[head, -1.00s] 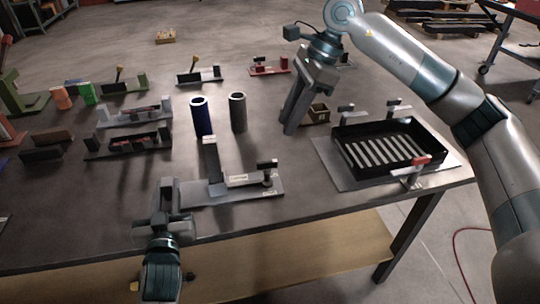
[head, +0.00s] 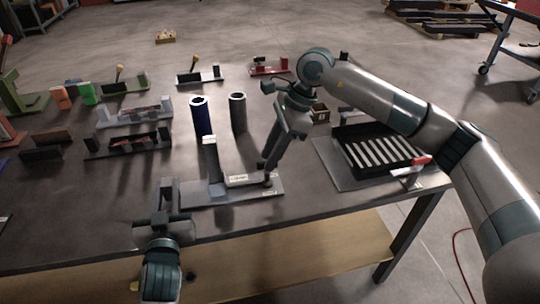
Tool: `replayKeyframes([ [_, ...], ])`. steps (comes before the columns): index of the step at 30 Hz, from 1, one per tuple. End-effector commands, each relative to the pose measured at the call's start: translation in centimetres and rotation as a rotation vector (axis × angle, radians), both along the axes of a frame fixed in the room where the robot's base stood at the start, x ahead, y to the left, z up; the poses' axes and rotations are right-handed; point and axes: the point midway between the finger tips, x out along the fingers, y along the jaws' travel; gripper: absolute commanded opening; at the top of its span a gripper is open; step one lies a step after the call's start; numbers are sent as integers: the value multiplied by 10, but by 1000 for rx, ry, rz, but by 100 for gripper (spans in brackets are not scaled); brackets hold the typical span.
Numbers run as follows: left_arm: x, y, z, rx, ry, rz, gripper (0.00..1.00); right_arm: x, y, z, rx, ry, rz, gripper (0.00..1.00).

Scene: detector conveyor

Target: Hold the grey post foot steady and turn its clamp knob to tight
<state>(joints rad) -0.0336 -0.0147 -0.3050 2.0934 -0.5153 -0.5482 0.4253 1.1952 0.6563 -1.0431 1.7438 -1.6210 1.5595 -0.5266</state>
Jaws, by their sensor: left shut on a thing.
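The grey post foot (head: 232,192) is a flat plate with an upright post on the table near its front edge. A bar with a white label lies across the plate toward its clamp. My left gripper (head: 170,213) is shut on the left end of the plate. My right gripper (head: 270,168) points down at the right end of the plate, over the clamp knob. Its fingers cover most of the knob, so I cannot tell whether they are shut on it or only around it.
A black tray with slats (head: 385,153) stands on a plate to the right. A blue cylinder (head: 200,118) and a grey cylinder (head: 238,112) stand behind the post foot. Several fixtures fill the left and back. The table's front edge (head: 300,222) is close.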

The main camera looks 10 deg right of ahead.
Motion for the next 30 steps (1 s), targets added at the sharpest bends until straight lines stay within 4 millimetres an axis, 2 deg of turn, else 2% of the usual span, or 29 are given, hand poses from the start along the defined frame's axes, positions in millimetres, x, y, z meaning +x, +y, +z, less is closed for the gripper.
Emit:
replayKeyframes([
  [4, 0, 0, 0, 0, 1, 0, 0, 0, 3, -7, -1, 1, 0, 27],
  [12, 0, 0, 0, 0, 1, 0, 0, 0, 3, -8, -1, 0, 0, 27],
  [13, 0, 0, 0, 0, 1, 0, 0, 0, 3, -8, -1, 0, 0, 25],
  [16, 0, 0, 0, 0, 1, 0, 0, 0, 3, -8, -1, 0, 0, 1],
  [17, 0, 0, 0, 0, 1, 0, 0, 0, 3, -8, -1, 0, 0, 0],
  [30, 0, 0, 0, 0, 1, 0, 0, 0, 3, -7, -1, -1, -39, 0],
])
